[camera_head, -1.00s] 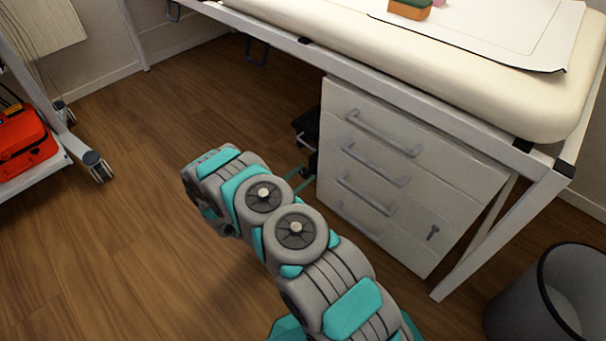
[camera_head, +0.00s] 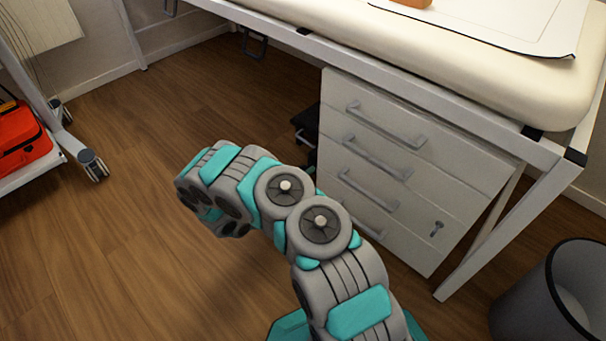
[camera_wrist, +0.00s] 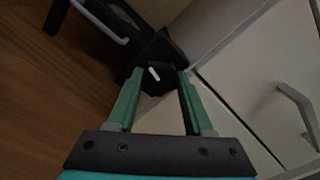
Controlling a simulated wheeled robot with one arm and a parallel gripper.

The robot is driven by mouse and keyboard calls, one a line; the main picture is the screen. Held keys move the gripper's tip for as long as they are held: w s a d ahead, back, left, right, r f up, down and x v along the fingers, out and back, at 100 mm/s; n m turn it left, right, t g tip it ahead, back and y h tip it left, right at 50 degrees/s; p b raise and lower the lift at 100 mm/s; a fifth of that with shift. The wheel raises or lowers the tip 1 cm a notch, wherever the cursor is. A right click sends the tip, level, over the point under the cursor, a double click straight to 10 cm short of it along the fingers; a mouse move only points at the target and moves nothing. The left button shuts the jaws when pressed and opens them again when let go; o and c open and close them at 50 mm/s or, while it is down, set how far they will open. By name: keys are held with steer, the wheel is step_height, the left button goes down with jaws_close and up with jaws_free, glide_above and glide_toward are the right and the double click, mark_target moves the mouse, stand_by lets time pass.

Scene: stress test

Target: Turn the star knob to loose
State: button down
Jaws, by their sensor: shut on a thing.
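The star knob (camera_wrist: 157,78) is black with a short white pointer line, tilted in the picture. In the wrist view it sits between the fingertips of my gripper (camera_wrist: 160,76), which is shut on it. The knob is on a dark bracket (camera_wrist: 160,48) beside a pale cylindrical part. No tight or loose lettering can be read. In the head view my arm hides the knob and the fingers. Only part of a black fitting (camera_head: 304,128) shows there, left of the drawer unit.
A white drawer unit (camera_head: 400,205) with grey handles stands close right of my arm, under the padded couch (camera_head: 470,65). A grey bin (camera_head: 520,300) is at the lower right. A trolley with a red case (camera_head: 22,142) stands left. The wooden floor between is clear.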

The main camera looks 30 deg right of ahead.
steer(key=shift+n, duration=1.5)
steer(key=shift+s, duration=0.1)
steer(key=c, duration=0.6)
jaws_free()
steer(key=v, duration=0.7)
steer(key=shift+s+a+p, duration=0.1)
steer(key=shift+a+p, duration=0.3)
